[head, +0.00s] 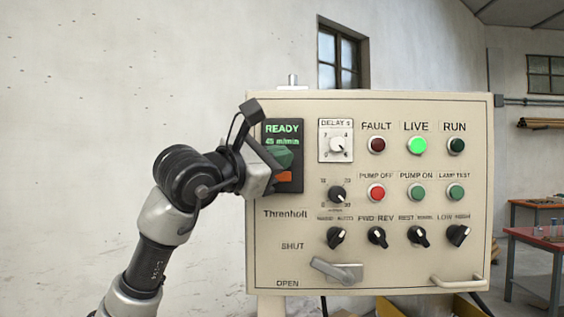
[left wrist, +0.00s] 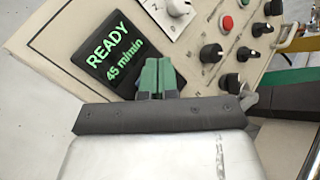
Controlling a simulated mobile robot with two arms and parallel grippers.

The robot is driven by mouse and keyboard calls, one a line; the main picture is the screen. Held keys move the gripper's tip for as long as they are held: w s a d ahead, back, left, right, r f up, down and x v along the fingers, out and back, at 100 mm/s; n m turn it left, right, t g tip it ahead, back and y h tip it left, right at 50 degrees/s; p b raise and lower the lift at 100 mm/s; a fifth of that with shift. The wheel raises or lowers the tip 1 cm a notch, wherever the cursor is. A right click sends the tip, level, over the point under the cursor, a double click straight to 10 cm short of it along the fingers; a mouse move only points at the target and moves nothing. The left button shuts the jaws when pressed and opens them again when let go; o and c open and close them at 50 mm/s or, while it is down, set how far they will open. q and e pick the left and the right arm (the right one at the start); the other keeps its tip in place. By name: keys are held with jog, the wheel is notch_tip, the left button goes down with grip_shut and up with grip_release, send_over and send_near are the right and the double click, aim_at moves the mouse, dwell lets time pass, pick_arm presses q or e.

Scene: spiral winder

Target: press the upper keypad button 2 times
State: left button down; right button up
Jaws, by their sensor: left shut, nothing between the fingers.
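The dark keypad panel (head: 270,133) is at the upper left of the cream control box and reads READY, 45 m/min in green. It also shows in the left wrist view (left wrist: 100,47). An orange button (head: 284,176) shows low on it. My left gripper (head: 282,157) is shut and empty, its green fingertips in front of the panel just below the text and above the orange button. In the left wrist view, the fingertips (left wrist: 158,68) are over the panel's lower edge. The upper button is hidden behind them. I cannot tell whether they touch it. My right gripper is not in view.
The control box (head: 400,275) carries a white delay dial (head: 337,144), a lit green LIVE lamp (head: 416,145), a red pump-off button (head: 377,193), several black knobs and a grey lever (head: 336,271). A red workbench (head: 535,240) stands at the right. A bare wall is at the left.

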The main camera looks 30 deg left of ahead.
pick_arm(q)
jog(key=shift+w+a, duration=0.1)
jog(key=shift+w, duration=0.05)
jog(key=shift+w+a, duration=0.1)
jog(key=shift+w, duration=0.15)
jog(key=shift+w+a, duration=0.2)
jog(key=shift+w, duration=0.15)
dwell(0.7)
jog(key=shift+s, duration=0.1)
dwell(0.4)
jog(key=shift+s+d, duration=0.35)
jog(key=shift+s, duration=0.25)
jog(key=s, duration=0.1)
jog(key=s+d+b, duration=0.1)
jog(key=s, duration=0.1)
jog(key=s+d, duration=0.1)
jog(key=shift+s+d+b, duration=0.1)
jog(key=shift+s+b, duration=0.15)
jog(key=shift+b, duration=0.1)
